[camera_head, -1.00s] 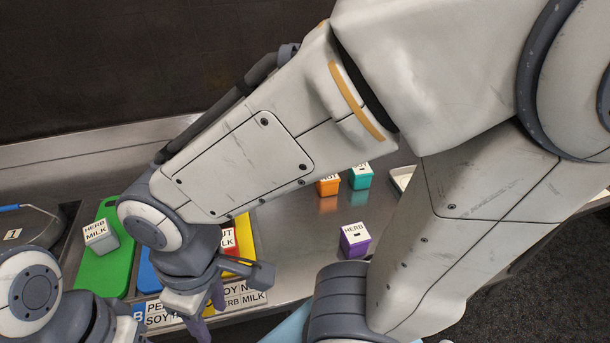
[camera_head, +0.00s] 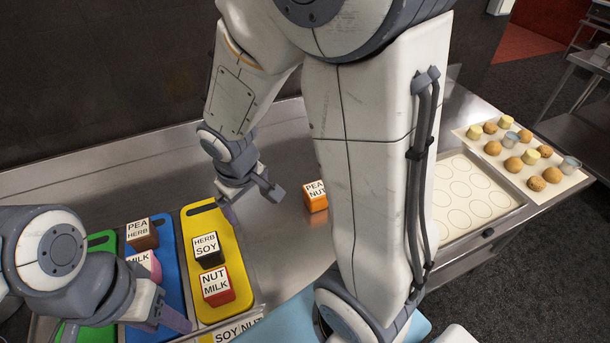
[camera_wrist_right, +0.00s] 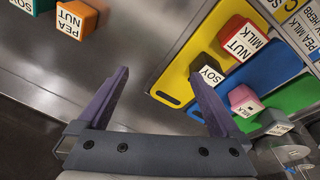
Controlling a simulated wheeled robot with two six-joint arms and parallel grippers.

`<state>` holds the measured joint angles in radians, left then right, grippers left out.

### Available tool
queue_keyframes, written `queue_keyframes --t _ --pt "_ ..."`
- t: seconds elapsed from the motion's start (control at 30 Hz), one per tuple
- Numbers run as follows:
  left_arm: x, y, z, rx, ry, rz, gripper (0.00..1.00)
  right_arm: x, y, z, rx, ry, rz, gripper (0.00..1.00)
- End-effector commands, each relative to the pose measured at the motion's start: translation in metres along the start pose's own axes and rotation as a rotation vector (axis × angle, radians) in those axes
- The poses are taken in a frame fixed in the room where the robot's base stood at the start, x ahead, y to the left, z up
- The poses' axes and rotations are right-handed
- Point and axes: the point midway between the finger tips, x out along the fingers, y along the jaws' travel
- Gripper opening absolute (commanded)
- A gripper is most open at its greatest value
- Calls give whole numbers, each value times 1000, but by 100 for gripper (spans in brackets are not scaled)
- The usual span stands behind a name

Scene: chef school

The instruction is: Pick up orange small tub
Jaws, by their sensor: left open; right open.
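The orange small tub (camera_head: 314,199), with a white lid marked PEA NUT, stands on the steel counter in the head view, just left of my right arm link. It also shows at the upper left of the right wrist view (camera_wrist_right: 76,22). My right gripper (camera_head: 252,203) is open and empty, left of the tub and near the yellow board. My left gripper (camera_head: 165,321) is open at the lower left, over the blue board.
The yellow board (camera_head: 193,228) holds a black tub (camera_head: 209,253) and a red tub (camera_head: 216,288). Brown and pink tubs sit on the blue board (camera_head: 166,240). A teal tub (camera_wrist_right: 36,4) stands beside the orange one.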

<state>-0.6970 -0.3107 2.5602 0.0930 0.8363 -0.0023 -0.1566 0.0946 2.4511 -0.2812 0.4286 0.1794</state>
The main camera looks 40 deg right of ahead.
Motion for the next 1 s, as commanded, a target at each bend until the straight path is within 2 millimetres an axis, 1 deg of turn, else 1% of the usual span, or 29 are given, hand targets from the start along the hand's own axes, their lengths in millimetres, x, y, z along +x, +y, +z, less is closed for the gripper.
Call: queue_keyframes --t 0.03,0.07,0.1,0.17,0.2,0.3,0.4,0.5,0.6,0.8,0.9,1.0 --pt "-16 1 -1 1 0 0 50 8 36 -6 74 -7 24 100" --pt "-20 1 -1 1 0 0 50 16 54 -9 108 1 35 100" --pt "-26 2 -1 2 0 0 50 27 79 -10 152 8 44 100" --pt "-34 2 -2 2 0 0 50 43 112 -7 216 20 50 100" --pt "-38 3 -2 3 0 0 50 53 131 -2 254 28 48 100" --pt "-48 4 -3 3 0 0 50 75 169 13 340 50 32 100" --pt "-54 4 -3 4 -1 0 50 91 192 29 403 70 10 100" --pt "-57 4 -3 4 -1 0 50 101 204 40 444 85 -8 100" --pt "-53 4 -3 4 -1 0 50 114 208 45 461 93 -17 100" --pt "-34 2 -2 1 -1 0 50 147 208 43 462 95 -20 100" --pt "-31 2 -2 0 -1 0 50 157 208 41 462 95 -19 100" --pt "-29 2 -2 0 -1 0 50 162 208 40 461 96 -18 100"
